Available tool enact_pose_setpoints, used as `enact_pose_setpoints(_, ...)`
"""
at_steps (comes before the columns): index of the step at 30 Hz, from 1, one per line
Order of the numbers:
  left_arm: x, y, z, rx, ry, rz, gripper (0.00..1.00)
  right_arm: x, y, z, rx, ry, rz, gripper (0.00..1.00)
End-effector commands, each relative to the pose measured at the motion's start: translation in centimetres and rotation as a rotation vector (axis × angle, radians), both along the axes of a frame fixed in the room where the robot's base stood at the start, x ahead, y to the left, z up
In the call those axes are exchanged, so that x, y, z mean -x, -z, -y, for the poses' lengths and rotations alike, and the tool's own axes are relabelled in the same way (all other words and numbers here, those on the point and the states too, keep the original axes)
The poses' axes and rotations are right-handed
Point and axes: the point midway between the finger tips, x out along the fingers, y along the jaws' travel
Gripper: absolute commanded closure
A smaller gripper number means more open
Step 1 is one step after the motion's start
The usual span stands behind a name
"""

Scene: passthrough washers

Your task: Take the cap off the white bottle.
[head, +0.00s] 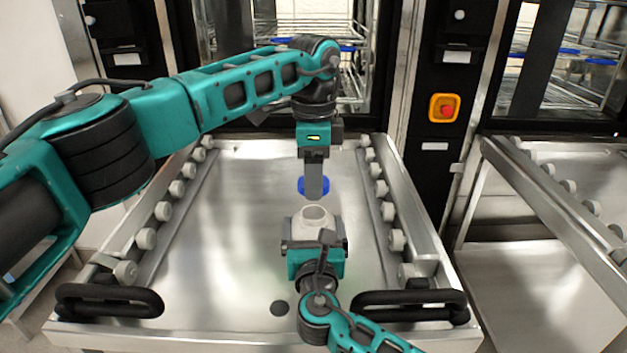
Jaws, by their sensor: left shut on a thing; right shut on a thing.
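The white bottle (313,217) stands upright over the metal loading table, its round mouth open at the top. My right gripper (315,240) is shut on the bottle's body from the near side and hides its lower part. The blue cap (301,186) is off the bottle, a little above and behind its mouth in the picture. My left gripper (315,185) points down from above and is shut on the cap. The cap and bottle look apart, with a small gap between them.
The metal table (225,240) has roller rails along both sides and black handles (110,300) at the front. Behind it stands a washer with wire racks. A red emergency button (446,109) is on the black column. The table left of the bottle is clear.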

Motion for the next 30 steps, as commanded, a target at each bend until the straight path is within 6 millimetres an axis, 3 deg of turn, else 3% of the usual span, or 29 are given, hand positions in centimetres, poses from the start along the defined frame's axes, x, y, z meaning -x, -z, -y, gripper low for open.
enact_pose_setpoints(1, 0.0, 0.0, 0.0, 0.000, 0.000, 0.000, 0.78, 0.0, 0.0, 0.0, 0.000, 0.000, 0.000, 0.92)
enact_pose_setpoints(2, 0.0, 0.0, 0.0, 0.000, 0.000, 0.000, 0.78, 0.0, 0.0, 0.0, 0.000, 0.000, 0.000, 0.05)
enact_pose_setpoints(3, 0.0, 0.0, 0.0, 0.000, 0.000, 0.000, 0.78, 0.0, 0.0, 0.0, 0.000, 0.000, 0.000, 0.01)
enact_pose_setpoints(13, 0.0, -0.2, 0.0, 0.000, 0.000, 0.000, 0.78, 0.6, 0.0, 0.0, 0.000, -0.001, -0.001, 0.00)
enact_pose_setpoints(24, 0.0, -1.3, 0.0, 0.000, 0.000, 0.000, 0.78, 6.3, 0.0, 0.3, 0.000, 0.000, -0.002, 0.00)
enact_pose_setpoints(30, 0.0, -2.0, 0.0, 0.000, 0.000, 0.000, 0.78, 7.5, -0.6, 0.3, 0.000, 0.000, 0.000, 0.00)
